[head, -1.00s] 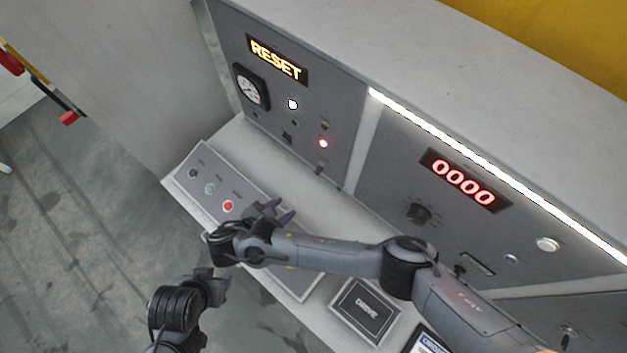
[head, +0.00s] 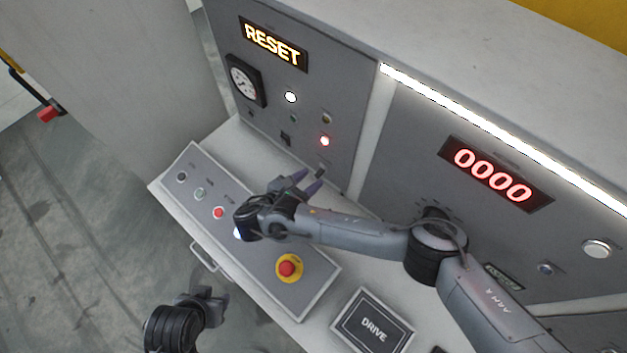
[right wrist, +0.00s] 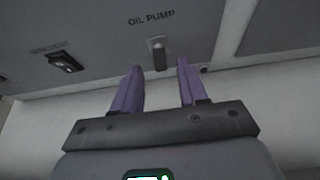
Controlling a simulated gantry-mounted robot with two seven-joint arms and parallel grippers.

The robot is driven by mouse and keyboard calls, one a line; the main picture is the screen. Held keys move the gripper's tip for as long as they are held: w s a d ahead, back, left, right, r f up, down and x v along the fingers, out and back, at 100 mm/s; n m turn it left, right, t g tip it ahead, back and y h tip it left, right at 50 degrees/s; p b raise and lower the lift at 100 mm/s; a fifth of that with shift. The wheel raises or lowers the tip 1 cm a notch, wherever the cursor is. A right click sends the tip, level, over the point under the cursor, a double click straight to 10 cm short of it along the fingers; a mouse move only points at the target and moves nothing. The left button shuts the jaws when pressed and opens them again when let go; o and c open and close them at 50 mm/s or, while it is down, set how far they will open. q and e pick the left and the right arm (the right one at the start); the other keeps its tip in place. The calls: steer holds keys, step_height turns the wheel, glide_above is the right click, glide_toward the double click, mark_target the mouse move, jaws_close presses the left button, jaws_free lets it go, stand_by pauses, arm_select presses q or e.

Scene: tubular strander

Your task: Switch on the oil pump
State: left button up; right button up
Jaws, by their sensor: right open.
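In the head view the switch (head: 321,172) is low on the left panel. My right gripper (head: 311,180) is open with its purple fingers toward the switch. In the right wrist view the fingertips (right wrist: 159,65) lie on either side of the lever, just below it in the picture; contact cannot be told. My left gripper (head: 205,301) is at the lower left, away from the panel, its jaws unclear.
A sloped console (head: 318,278) below carries several buttons and a red emergency stop (head: 287,267) on yellow. Another switch (right wrist: 66,62) sits left of the oil pump switch. The panel has a lit RESET sign (head: 272,43), a gauge (head: 246,80) and a red lamp (head: 325,141).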

mark_target(320, 173)
steer(key=shift+w+d+f, duration=0.15)
steer(key=shift+w+d, duration=0.25)
steer(key=shift+d, duration=0.05)
steer(key=shift+w+d+f, duration=0.3)
steer(key=shift+w+d, duration=0.1)
steer(key=shift+w, duration=0.05)
jaws_close()
